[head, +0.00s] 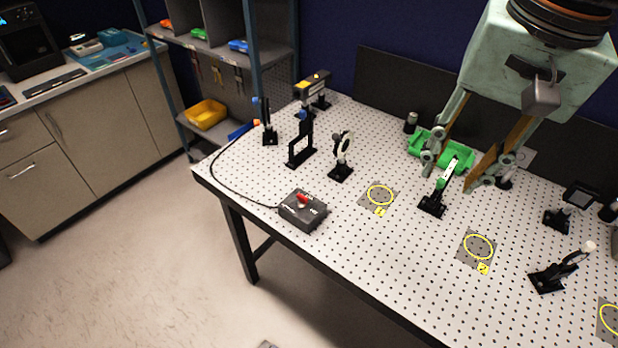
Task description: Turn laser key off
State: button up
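A dark grey control box (303,214) sits near the front left edge of the perforated table. It carries a red key or knob (302,199) on its top, with white lettering beside it too small to read. A black cable (218,184) runs from the box along the left side of the table. My gripper (453,174) hangs over the right half of the table, well to the right of the box. Its two fingers are spread apart, around the area of a green tray and a small black mount, with nothing visibly held.
The perforated table (345,235) holds several black optic mounts, including a round one (342,150). A black and yellow device (313,84) stands at the back left, and a green tray (424,142) near my gripper. Yellow rings (380,195) mark spots.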

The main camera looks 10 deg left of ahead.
jog(key=w+a+f+m+g+p, duration=0.1)
jog(key=w+a+f+m+p, duration=0.1)
jog(key=w+a+f, duration=0.65)
jog(key=p, duration=0.3)
send_over(302, 195)
notch_tip(302, 195, down, 6)
jog(key=shift+f+g+h, duration=0.2)
jog(key=shift+g+h, duration=0.2)
jog(key=shift+f+b, duration=0.4)
jog(key=shift+f, duration=6.5)
jog(key=shift+c, duration=0.5)
jog(key=c, duration=0.7)
